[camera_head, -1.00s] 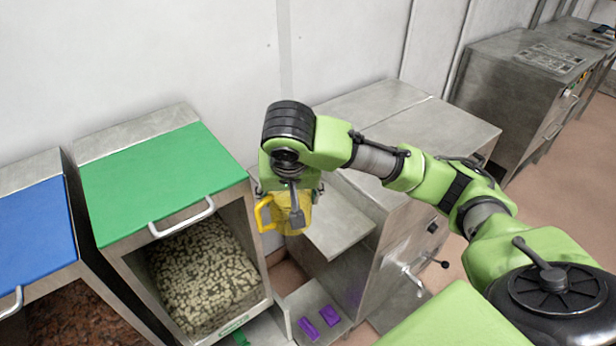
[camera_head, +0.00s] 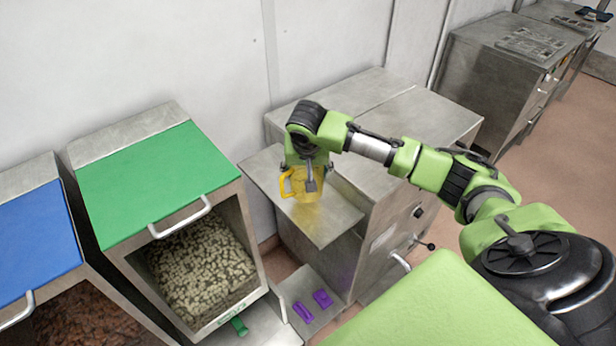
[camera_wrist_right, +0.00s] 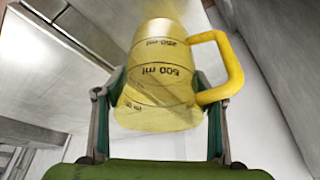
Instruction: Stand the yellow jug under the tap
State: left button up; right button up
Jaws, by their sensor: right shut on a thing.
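The yellow jug (camera_head: 300,187) is in my right gripper (camera_head: 311,183), over the steel shelf (camera_head: 340,219) on the side of the steel cabinet. The right wrist view shows the jug (camera_wrist_right: 160,80) between the two fingers, with its yellow handle to the right and measuring marks such as "500 ml" facing the camera. I cannot tell surely whether the jug's base touches the shelf; a yellowish patch shows on the shelf below it. A lever and a curved metal handle (camera_head: 400,261) show on the cabinet front; I cannot tell whether either is the tap. My left gripper is out of view.
A green-lidded bin (camera_head: 150,185) of pale pieces and a blue-lidded bin (camera_head: 35,235) stand left. Purple blocks (camera_head: 303,312) lie on a low plate below the shelf. The cabinet top (camera_head: 400,110) is clear. The wall is close behind.

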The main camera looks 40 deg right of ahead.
jog(key=shift+w+d+f, duration=0.15)
jog(key=shift+f, duration=0.1)
jog(key=f+p, duration=0.1)
jog(key=f, duration=0.1)
jog(key=shift+w+d+f+p, duration=0.1)
jog(key=shift+d+f+p, duration=0.1)
jog(key=shift+f+p, duration=0.2)
jog(key=shift+f, duration=0.45)
jog(key=shift+f, duration=0.1)
jog(key=o, duration=1.2)
